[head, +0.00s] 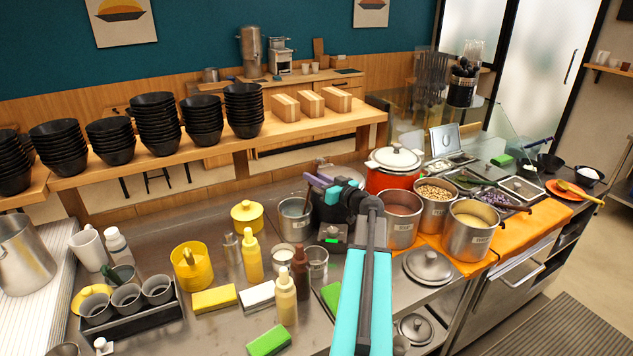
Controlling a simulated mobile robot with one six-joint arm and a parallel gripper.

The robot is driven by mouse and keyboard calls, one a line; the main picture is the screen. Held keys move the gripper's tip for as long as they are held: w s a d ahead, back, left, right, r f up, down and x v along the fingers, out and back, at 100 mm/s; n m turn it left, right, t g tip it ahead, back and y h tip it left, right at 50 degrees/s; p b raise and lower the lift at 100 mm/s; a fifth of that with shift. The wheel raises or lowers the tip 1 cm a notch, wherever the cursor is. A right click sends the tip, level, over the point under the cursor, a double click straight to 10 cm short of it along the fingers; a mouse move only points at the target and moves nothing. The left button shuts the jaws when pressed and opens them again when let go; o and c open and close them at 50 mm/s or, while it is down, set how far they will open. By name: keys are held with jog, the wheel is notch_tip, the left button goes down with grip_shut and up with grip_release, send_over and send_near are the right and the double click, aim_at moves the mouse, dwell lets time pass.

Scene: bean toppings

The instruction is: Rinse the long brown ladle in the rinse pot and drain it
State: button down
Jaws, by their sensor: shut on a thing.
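My gripper (315,183) is at the centre of the head view, with purple fingers reaching left from a dark wrist. It is shut on the thin brown handle of the ladle (307,203). The handle stands nearly upright over a steel pot with a label (294,226), which looks like the rinse pot. The ladle's lower end is hidden by the pot's wall, so I cannot tell how deep it is or whether it touches water.
A red pot with a white lid (393,178) and several steel food pots (470,232) stand right of my arm. Yellow bottles (252,258), sponges (213,299) and a cup tray (135,318) stand left. Stacked black bowls (155,120) line the shelf behind.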

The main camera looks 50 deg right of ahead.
aim_at(315, 162)
jog(key=shift+f, duration=1.65)
notch_tip(315, 162, up, 4)
jog(key=p, duration=0.5)
jog(key=shift+f+b, duration=0.3)
jog(key=shift+f, duration=1.6)
jog(key=shift+r+p, duration=0.45)
jog(key=shift+p, duration=0.25)
jog(key=shift+r, duration=5.75)
jog(key=shift+d+r, duration=0.1)
jog(key=shift+r, duration=0.05)
